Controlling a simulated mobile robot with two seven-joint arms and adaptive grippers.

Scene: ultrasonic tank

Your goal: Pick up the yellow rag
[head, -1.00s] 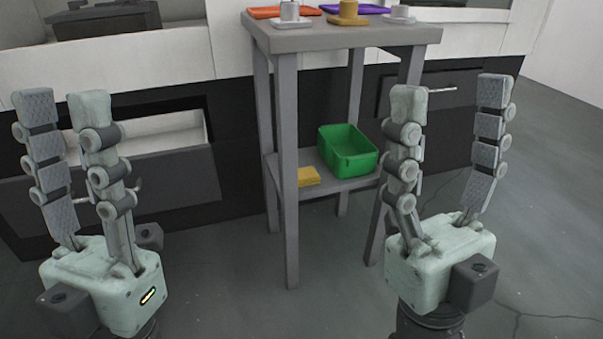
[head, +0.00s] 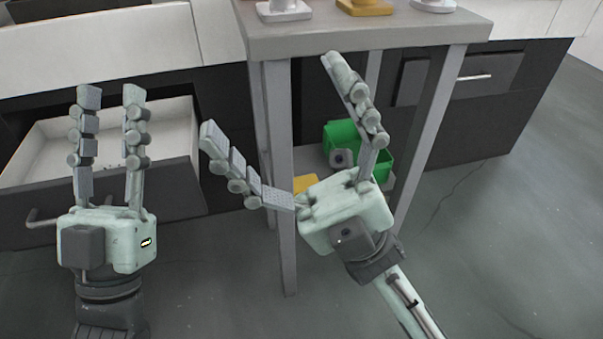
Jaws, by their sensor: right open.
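The yellow rag (head: 306,183) lies on the lower shelf of the grey table, at its left part. It is partly hidden behind my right gripper's palm. My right gripper (head: 272,96) is spread wide open and empty, in front of the table, with its fingers pointing up in the picture. It looks nearer to me than the rag and apart from it. My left gripper (head: 110,90) is upright at the left, in front of the drawer. Its fingers are apart with nothing between them.
A green bin (head: 341,132) stands on the lower shelf right of the rag, partly hidden by my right gripper. The grey table (head: 370,38) has its legs around the shelf and items on top. An open drawer (head: 180,172) juts out at left. Floor is clear at right.

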